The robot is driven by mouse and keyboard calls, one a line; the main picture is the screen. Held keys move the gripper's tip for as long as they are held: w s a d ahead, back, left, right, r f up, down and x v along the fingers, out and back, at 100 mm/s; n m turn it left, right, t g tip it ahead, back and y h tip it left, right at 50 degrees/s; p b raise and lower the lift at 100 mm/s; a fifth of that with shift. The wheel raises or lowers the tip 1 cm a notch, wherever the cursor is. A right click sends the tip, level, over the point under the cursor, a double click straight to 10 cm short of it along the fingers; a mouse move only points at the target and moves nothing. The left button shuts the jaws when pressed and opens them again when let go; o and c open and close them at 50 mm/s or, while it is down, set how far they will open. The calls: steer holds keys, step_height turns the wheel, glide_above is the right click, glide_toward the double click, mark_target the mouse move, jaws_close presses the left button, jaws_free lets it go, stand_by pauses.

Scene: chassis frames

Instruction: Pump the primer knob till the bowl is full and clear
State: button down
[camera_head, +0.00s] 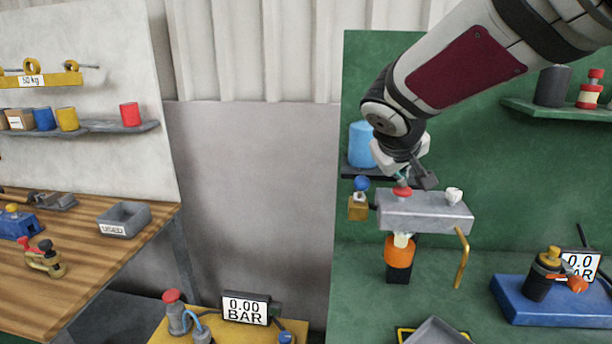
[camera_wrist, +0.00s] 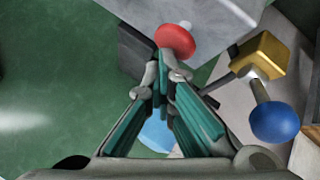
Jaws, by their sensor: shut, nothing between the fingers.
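The grey filter head block (camera_head: 425,214) is mounted on the green panel. A red knob (camera_head: 402,191), apparently the primer knob, stands on its top left, and a white knob (camera_head: 453,194) on its top right. Below hangs the bowl (camera_head: 398,252), orange with a dark base; I cannot tell its fill or clarity. My gripper (camera_head: 403,176) is shut and empty, pointing down just above the red knob. In the wrist view the shut fingertips (camera_wrist: 162,78) are close to the red knob (camera_wrist: 175,40); I cannot tell whether they touch it.
A brass valve (camera_head: 358,208) with a blue ball handle (camera_head: 361,184) sits left of the block. A yellow pipe (camera_head: 462,258) hangs at the right. A grey tray (camera_head: 437,332) lies below. A blue base (camera_head: 555,305) with a pump stands right; a wooden bench (camera_head: 90,268) is left.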

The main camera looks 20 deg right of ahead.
mark_target(398, 188)
steer(key=shift+r+p, duration=0.95)
steer(key=shift+r, duration=0.45)
steer(key=shift+r+p, duration=1.65)
steer(key=shift+r, duration=0.85)
